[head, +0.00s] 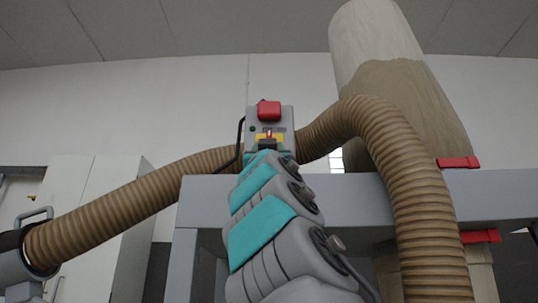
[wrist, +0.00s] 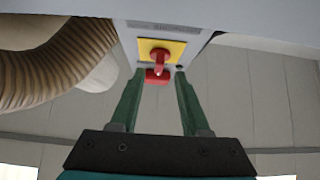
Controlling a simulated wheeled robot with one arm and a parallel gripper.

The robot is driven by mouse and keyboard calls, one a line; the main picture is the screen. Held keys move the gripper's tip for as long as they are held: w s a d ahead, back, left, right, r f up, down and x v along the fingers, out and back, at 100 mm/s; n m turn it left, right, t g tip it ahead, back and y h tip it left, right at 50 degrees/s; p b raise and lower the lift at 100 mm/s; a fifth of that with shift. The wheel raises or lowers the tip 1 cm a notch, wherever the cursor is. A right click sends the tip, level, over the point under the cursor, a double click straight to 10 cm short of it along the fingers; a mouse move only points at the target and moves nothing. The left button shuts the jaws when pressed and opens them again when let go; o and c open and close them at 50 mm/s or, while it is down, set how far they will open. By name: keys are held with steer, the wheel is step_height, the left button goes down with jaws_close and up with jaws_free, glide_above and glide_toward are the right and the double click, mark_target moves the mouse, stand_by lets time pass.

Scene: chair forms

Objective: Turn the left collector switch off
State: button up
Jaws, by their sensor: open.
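The collector switch box (head: 284,118) is grey and stands at the top of the grey frame. In the wrist view the yellow plate (wrist: 175,47) and the red switch handle (wrist: 157,76) are close in front of me. My gripper (wrist: 158,73) is open, with one green finger on each side of the red handle. I cannot tell whether the fingers touch it. In the head view my arm hides the fingers and the box's lower part.
A ribbed brown hose (head: 130,208) runs behind the box, and its right part (head: 405,165) bends down over the grey frame beam (head: 490,194). A pale filter bag (head: 375,45) rises at the right. Red clamps (head: 458,162) sit by the beam. A white cabinet (head: 105,200) stands at left.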

steer(key=b+v, duration=0.2)
steer(key=v, duration=0.2)
steer(key=shift+s, duration=0.1)
stand_by(0.5)
